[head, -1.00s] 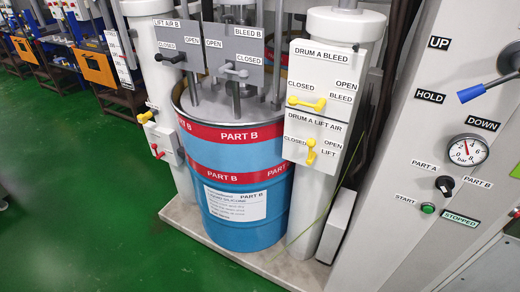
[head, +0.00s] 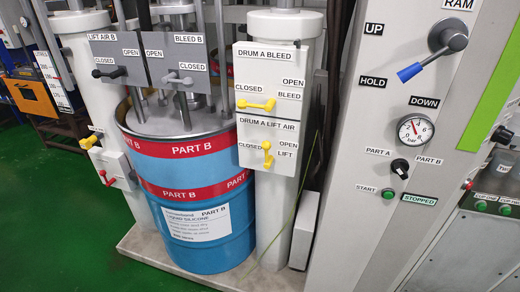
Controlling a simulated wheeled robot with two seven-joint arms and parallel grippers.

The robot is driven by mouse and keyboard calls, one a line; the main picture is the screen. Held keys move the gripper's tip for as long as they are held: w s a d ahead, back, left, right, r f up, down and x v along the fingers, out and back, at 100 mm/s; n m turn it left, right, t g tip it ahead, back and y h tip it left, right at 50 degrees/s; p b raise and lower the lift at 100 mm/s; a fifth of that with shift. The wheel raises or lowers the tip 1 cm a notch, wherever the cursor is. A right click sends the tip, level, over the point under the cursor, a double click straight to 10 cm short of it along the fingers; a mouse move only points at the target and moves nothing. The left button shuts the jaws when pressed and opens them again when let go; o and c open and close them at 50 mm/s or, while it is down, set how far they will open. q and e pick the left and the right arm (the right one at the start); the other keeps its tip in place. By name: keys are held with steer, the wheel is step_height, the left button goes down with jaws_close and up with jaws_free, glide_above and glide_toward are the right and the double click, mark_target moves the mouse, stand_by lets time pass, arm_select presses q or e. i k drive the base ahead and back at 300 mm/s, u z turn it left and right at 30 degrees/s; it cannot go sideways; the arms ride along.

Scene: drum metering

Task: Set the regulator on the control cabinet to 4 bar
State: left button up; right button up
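The control cabinet (head: 345,215) is the tall grey-white housing at the right. Its round pressure gauge (head: 413,129) has a white face and a red needle pointing up, slightly left; the figures are too small to read the value surely. A black knob (head: 502,136) sticks out at the cabinet's right side, near the picture edge; it may be the regulator, but no label shows. A black PART A / PART B selector (head: 400,167) sits below the gauge. Neither of my grippers is in view.
The RAM lever (head: 430,60) has a blue handle above the gauge. A green button (head: 388,194) is marked START. The blue PART B drum (head: 195,195) stands left, behind yellow-handled valve panels (head: 272,75). Green floor (head: 60,235) is clear at lower left.

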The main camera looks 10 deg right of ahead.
mark_target(502, 135)
steer(key=z, duration=1.55)
steer(key=i, duration=0.8)
steer(key=u, duration=0.45)
